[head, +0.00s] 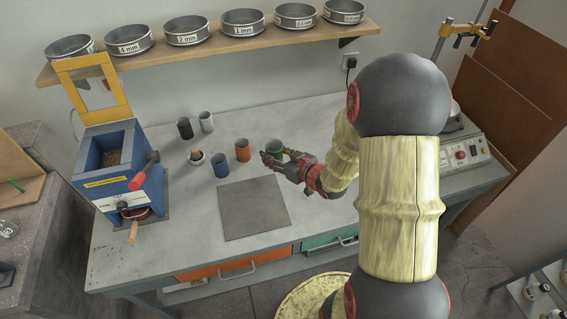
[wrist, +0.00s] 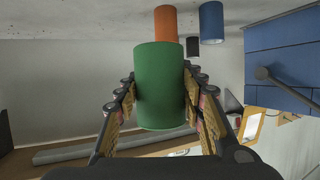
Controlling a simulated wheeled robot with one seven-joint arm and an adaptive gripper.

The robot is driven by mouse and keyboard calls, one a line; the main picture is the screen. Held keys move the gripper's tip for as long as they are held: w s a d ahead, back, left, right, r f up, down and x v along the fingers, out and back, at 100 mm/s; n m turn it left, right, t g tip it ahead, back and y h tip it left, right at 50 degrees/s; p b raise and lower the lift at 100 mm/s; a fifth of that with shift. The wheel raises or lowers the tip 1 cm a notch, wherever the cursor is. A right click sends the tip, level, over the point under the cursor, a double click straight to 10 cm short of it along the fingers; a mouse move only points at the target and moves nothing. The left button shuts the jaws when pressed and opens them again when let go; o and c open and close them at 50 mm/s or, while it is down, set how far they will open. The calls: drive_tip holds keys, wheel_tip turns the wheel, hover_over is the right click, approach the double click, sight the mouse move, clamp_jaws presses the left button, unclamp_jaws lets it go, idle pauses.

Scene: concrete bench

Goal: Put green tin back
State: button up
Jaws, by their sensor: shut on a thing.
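In the wrist view the green tin (wrist: 160,88) fills the middle, with a finger pressed on each side of my gripper (wrist: 160,100). My gripper is shut on it. The tin looks upright in the head view. I cannot tell whether its base touches the bench. An orange tin (head: 242,150) stands just left of it, and a blue tin (head: 221,165) further left.
A grey square mat (head: 253,208) lies in front. A blue machine (head: 118,165) stands at the left. A shelf (head: 220,48) with several sieves runs above.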

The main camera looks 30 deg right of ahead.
sight(272, 145)
drive_tip(key=w+d+f+b, duration=0.1)
drive_tip(key=w+d+f, duration=0.1)
drive_tip(key=w+f, duration=0.1)
drive_tip(key=w+d+f+b, duration=0.1)
drive_tip(key=w+f+b, duration=0.1)
drive_tip(key=w, duration=0.3)
drive_tip(key=w+d+f+b, duration=0.1)
drive_tip(key=w+d+f, duration=0.1)
drive_tip(key=w+f, duration=0.2)
drive_tip(key=shift+w+d+f+b, duration=0.25)
drive_tip(key=shift+d+f+b, duration=0.1)
drive_tip(key=shift+f, duration=0.15)
drive_tip(key=shift+w+f+b, duration=0.1)
drive_tip(key=shift+f+b, duration=0.65)
drive_tip(key=shift+f, duration=0.8)
drive_tip(key=shift+f, duration=0.1)
drive_tip(key=o, duration=1.2)
drive_tip(key=shift+f, duration=0.1)
drive_tip(key=shift+o, duration=0.4)
